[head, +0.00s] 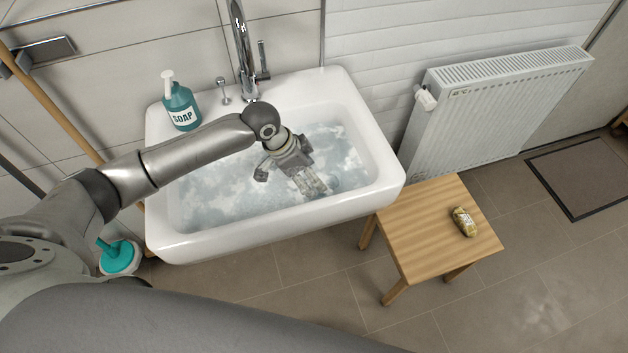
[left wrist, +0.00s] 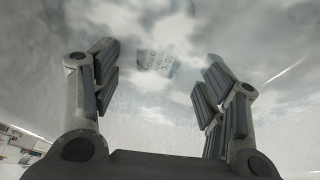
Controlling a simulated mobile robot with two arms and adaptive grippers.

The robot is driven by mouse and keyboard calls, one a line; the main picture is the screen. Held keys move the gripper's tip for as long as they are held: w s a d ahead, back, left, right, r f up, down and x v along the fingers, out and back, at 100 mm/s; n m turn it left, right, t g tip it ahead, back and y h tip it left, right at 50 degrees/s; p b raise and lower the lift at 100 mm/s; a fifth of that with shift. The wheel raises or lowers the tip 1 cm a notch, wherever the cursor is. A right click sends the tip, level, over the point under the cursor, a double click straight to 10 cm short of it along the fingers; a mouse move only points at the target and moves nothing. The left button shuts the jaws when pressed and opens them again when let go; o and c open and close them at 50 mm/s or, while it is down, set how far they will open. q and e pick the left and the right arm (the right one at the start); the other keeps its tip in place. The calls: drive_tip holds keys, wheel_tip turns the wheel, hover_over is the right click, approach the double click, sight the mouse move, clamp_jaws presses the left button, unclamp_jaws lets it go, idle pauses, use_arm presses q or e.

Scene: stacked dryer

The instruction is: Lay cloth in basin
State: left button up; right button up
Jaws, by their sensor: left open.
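The white basin (head: 378,190) hangs on the wall, filled with cloudy, foamy water (head: 230,190). My left gripper (head: 286,180) points down into the basin, low at the water near its middle right. In the left wrist view its fingers stand wide apart (left wrist: 160,62), with nothing visibly gripped. A small pale, patterned patch (left wrist: 157,63) shows beyond the fingertips in that view. I cannot tell whether it is the cloth or part of the basin. No cloth can be clearly made out. My right gripper is out of view.
A tall tap (head: 241,55) and a teal soap bottle (head: 181,105) stand on the basin's back rim. A wooden stool (head: 425,225) stands to the right, with a small yellowish item (head: 464,221) on it. A radiator (head: 490,110) is behind; a teal plunger (head: 119,256) stands below left.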

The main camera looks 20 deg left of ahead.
use_arm(q)
drive_tip(key=v, duration=0.7)
drive_tip(key=shift+r, duration=0.35)
drive_tip(key=shift+a, duration=0.1)
idle(0.7)
